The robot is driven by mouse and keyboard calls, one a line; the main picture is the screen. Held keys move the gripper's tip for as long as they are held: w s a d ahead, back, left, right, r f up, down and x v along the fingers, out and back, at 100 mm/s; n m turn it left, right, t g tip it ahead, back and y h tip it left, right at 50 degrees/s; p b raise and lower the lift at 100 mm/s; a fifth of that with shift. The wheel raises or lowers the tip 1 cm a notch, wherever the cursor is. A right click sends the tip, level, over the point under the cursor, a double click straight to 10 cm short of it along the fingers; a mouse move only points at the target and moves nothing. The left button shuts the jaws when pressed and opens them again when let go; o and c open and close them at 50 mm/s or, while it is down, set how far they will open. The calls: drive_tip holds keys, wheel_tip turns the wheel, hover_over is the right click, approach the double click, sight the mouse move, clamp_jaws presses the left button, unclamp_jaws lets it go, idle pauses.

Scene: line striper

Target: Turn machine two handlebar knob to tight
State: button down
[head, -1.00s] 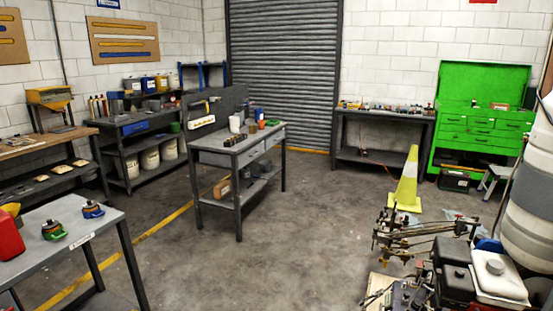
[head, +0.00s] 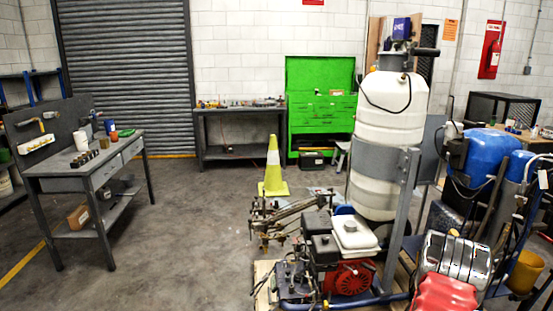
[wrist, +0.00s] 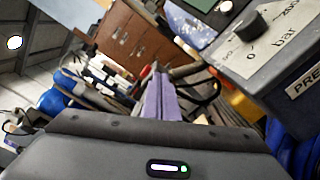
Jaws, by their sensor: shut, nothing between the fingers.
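My gripper (wrist: 157,80) shows in the wrist view as two purple fingers pressed together, empty. It is not in the head view. Two machines stand at the right in the head view: one with a tall white tank (head: 390,120) and a red engine (head: 349,277), and one with a blue tank (head: 488,165). I cannot tell which is machine two, and no handlebar knob can be made out. In the wrist view a black knob (wrist: 258,28) sits on a grey box (wrist: 285,65) marked "bar", to the right of my fingers and apart from them.
A yellow cone (head: 273,170) stands behind the nearer machine. A green tool cabinet (head: 320,105) and a dark bench (head: 240,112) line the back wall. A grey worktable (head: 75,168) is at left. The floor (head: 185,235) between is clear.

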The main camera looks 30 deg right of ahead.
drive_tip(key=v, duration=0.3)
drive_tip(key=shift+a, duration=0.15)
drive_tip(key=shift+w+r, duration=0.1)
drive_tip(key=w+a+r+m+g+y, duration=0.1)
drive_tip(key=w+a+r+m+y, duration=0.2)
drive_tip(key=a+r, duration=0.5)
drive_tip(key=w+a+r+m+y, duration=0.2)
drive_tip(key=w+a+r, duration=0.2)
drive_tip(key=a+r, duration=0.4)
drive_tip(key=w+a+r+n+t+y, duration=0.1)
drive_tip(key=w+a+r+t+y, duration=0.1)
drive_tip(key=a, duration=1.3)
drive_tip(key=w+a+r+n+t+y, duration=0.1)
drive_tip(key=w+a+r+t+y, duration=0.2)
drive_tip(key=a, duration=1.2)
drive_tip(key=w+a+r+n+t+y, duration=0.1)
drive_tip(key=w+a+r+t+y, duration=0.2)
drive_tip(key=a, duration=1.2)
drive_tip(key=t+y, duration=0.3)
drive_tip(key=t, duration=0.2)
drive_tip(key=shift+w+r+n+t+y, duration=0.2)
drive_tip(key=shift+r+n+t+y, duration=0.1)
drive_tip(key=shift+r, duration=0.05)
drive_tip(key=shift+d, duration=0.1)
